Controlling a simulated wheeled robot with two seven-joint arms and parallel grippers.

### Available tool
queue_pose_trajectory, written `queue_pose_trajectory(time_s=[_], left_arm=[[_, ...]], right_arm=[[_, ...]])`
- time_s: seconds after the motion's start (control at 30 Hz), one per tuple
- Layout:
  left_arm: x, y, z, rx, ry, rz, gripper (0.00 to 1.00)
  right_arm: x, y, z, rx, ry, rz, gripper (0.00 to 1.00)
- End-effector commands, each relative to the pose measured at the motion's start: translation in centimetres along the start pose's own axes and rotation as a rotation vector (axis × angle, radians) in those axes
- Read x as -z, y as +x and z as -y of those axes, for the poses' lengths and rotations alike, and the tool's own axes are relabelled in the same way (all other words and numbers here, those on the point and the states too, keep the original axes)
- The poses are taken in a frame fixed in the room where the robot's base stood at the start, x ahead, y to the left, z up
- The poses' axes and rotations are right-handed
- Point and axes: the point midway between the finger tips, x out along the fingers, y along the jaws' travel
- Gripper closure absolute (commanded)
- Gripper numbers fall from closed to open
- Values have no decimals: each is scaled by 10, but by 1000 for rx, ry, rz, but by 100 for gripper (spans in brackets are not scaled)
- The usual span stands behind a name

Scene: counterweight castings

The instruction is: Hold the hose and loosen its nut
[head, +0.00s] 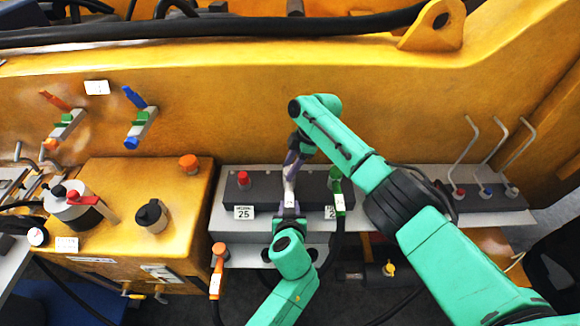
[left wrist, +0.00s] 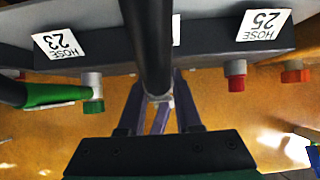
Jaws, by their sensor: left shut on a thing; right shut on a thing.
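A black hose (left wrist: 148,45) runs down the middle of the left wrist view to a pale fitting (left wrist: 160,97). My left gripper (head: 289,208) is the lower one in the head view, shut on this hose in front of the dark manifold block (head: 265,192). Its purple fingers also show in the left wrist view (left wrist: 160,112). My right gripper (head: 291,170) reaches down from above, close to the left one, and is shut at the hose's end, where the nut sits. The nut is mostly hidden by the fingers, so its exact seating cannot be told.
A green-sleeved hose (head: 338,196) stands close on the right, near the "HOSE 23" label (left wrist: 60,44). A red-capped port (head: 243,179) is left, above the "HOSE 25" label (head: 244,212). An orange-ended hose (head: 217,268) hangs lower left. Bent levers (head: 497,150) stand right.

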Motion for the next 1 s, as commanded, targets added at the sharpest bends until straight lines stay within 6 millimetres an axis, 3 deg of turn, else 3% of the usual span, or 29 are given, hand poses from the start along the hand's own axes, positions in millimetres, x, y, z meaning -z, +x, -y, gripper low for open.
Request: queue_pose_trajectory(time_s=[0.2, 0.23, 0.3, 0.67, 0.77, 1.0], left_arm=[[-1, 0, 0, 1, 0, 2, 100], [-1, 0, 0, 1, 0, 2, 100], [-1, 0, 0, 1, 0, 2, 100], [-1, 0, 0, 1, 0, 1, 100], [0, 0, 0, 1, 0, 1, 100], [0, 0, 0, 1, 0, 1, 100]], right_arm=[[0, 0, 0, 0, 0, 0, 100], [0, 0, 0, 0, 1, 0, 49], [0, 0, 0, 0, 1, 0, 22], [0, -4, 0, -1, 2, -1, 22], [0, -18, 0, -2, 0, -2, 22], [0, -83, -1, -5, 0, 0, 22]])
